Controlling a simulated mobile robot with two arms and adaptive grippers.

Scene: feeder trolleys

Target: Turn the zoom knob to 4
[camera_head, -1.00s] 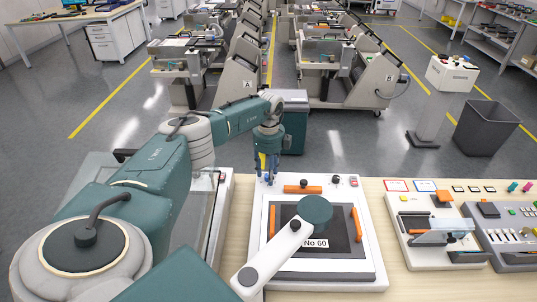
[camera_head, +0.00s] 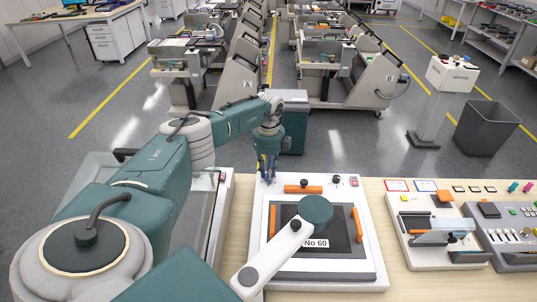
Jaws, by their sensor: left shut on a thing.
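My left gripper (camera_head: 267,179) points down at the top left corner of a white device (camera_head: 259,222) with a dark work area on the wooden table. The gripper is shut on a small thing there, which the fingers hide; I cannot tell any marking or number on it. A small dark knob (camera_head: 335,179) shows near the device's top right, beside a small red part (camera_head: 353,181). My right gripper is not in view.
The device carries orange bars (camera_head: 303,189), a "No 60" label (camera_head: 315,244) and a white arm with a green round head (camera_head: 316,209). Other panels (camera_head: 437,229) stand to the right. A dark bin (camera_head: 486,128) stands on the floor behind.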

